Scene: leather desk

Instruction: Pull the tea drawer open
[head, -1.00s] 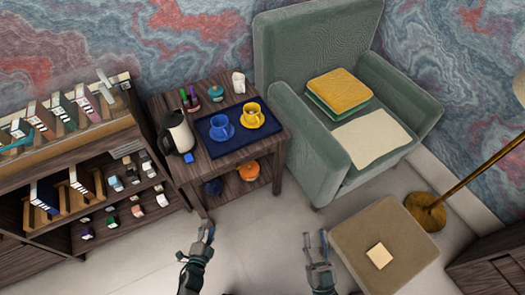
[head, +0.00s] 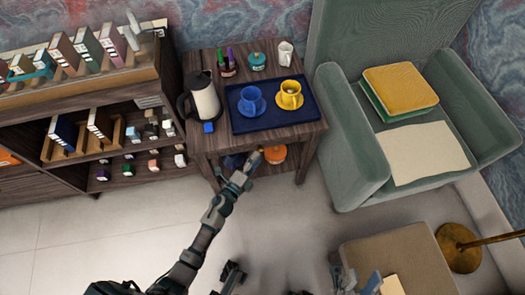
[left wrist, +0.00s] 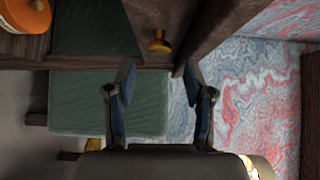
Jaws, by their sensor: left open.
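The side table (head: 220,75) stands at the middle of the head view, and no drawer juts out past its top edge. In the left wrist view a round brass knob (left wrist: 159,42) sits on a dark wooden front (left wrist: 152,15), which I take as the tea drawer. My left gripper (head: 252,160) reaches to the table's front edge. Its two fingers (left wrist: 158,76) are apart in the left wrist view, with the knob ahead between them and not gripped. My right gripper (head: 356,280) is low in the head view, partly cut off; its jaw state is unclear.
On the table are a kettle (head: 205,100), a blue tray (head: 240,120), a blue cup (head: 250,99) and a yellow cup (head: 290,93). An orange pot (head: 275,153) is on the lower shelf. A green armchair (head: 345,150) stands right; a bookshelf (head: 70,175) stands left.

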